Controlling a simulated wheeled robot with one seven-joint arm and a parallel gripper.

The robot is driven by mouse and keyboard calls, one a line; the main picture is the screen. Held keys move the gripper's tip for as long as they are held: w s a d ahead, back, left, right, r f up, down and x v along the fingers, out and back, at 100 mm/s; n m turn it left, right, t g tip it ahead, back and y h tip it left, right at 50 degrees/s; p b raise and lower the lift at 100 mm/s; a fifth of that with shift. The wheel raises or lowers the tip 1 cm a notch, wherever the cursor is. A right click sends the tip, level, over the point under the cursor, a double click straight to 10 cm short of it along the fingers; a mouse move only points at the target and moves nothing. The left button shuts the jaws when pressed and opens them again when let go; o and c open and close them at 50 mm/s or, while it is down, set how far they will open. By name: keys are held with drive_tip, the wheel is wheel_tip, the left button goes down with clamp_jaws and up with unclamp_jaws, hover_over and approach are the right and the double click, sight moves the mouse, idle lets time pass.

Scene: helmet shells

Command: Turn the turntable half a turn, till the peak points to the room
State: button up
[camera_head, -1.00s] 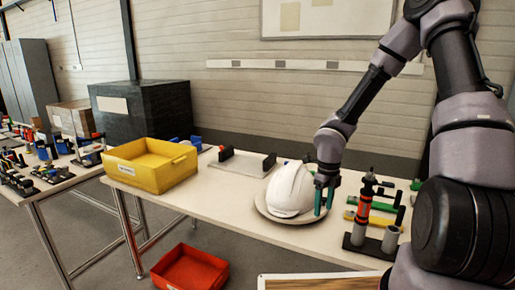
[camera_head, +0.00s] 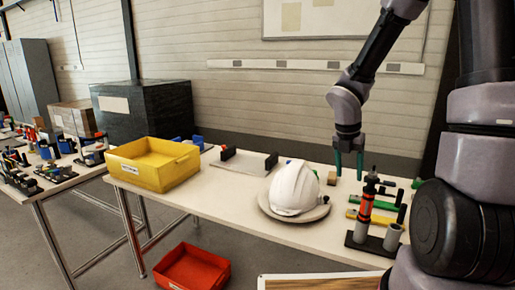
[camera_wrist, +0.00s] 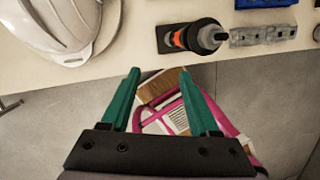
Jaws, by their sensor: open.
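The white helmet shell (camera_head: 295,188) sits on a round, pale turntable (camera_head: 268,211) near the front edge of the table. A small dark knob shows at the helmet's right side; I cannot tell for sure which way the peak points. In the wrist view, part of the helmet (camera_wrist: 58,22) shows at the upper left, over the turntable's rim (camera_wrist: 108,25). My gripper (camera_head: 349,166) points down with its teal fingers apart and empty. It is up and to the right of the helmet, clear of it. Both fingers (camera_wrist: 159,76) also show in the wrist view.
A red and black tool stands upright in a dark holder (camera_head: 360,244) right of the turntable. Green and yellow tools lie behind it. A yellow bin (camera_head: 150,172) stands at the table's left; a red bin (camera_head: 190,268) is on the floor. A pink-edged object (camera_wrist: 165,105) shows below my fingers.

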drive_tip(key=s+r+m+t+y, duration=0.1)
drive_tip(key=s+r+m+t, duration=0.1)
drive_tip(key=s+r+m, duration=0.3)
drive_tip(key=s+a+r+m+t+y, duration=0.1)
drive_tip(key=s+r+m, duration=0.3)
drive_tip(key=r+m, duration=0.7)
drive_tip(key=s+a+r+m+t+y, duration=0.1)
drive_tip(key=s+r+m, duration=0.4)
drive_tip(key=m, duration=1.1)
wheel_tip(320, 180, up, 3)
drive_tip(key=shift+s+a+r+m+t+y, duration=0.1)
drive_tip(key=shift+s+a+m+t+y, duration=0.1)
drive_tip(key=shift+s+m+t+y, duration=0.5)
